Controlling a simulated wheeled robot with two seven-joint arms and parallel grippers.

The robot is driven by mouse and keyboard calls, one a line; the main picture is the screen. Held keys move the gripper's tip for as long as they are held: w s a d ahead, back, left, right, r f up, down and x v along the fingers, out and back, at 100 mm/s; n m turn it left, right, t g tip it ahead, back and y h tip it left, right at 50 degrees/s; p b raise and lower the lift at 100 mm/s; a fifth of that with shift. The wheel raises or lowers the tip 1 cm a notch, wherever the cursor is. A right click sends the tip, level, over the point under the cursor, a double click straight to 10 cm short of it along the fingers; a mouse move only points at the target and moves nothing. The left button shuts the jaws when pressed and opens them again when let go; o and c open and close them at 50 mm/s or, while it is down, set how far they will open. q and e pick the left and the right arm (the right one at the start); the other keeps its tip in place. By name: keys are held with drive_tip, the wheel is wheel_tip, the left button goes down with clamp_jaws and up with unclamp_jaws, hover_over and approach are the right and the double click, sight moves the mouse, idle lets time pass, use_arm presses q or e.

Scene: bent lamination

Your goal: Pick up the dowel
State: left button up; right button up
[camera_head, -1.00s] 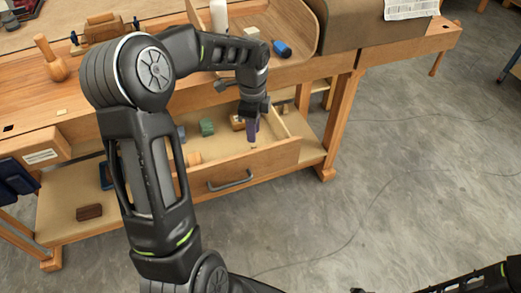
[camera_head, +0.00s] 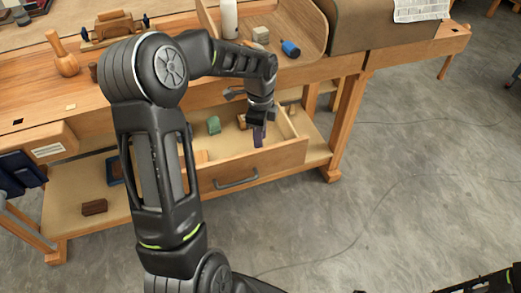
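My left gripper (camera_head: 258,134) points down into the open drawer (camera_head: 256,171) of the workbench. A narrow purple piece shows at its tip; I cannot tell whether it is a finger or something held, nor whether the gripper is open or shut.
A green block (camera_head: 213,125) lies farther back in the drawer. A dark brown block (camera_head: 94,207) lies on the lower shelf.

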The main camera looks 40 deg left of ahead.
use_arm(q)
wheel_tip(320, 180, down, 5)
drive_tip(key=shift+w, duration=0.1)
idle(0.7)
clamp_jaws()
idle(0.3)
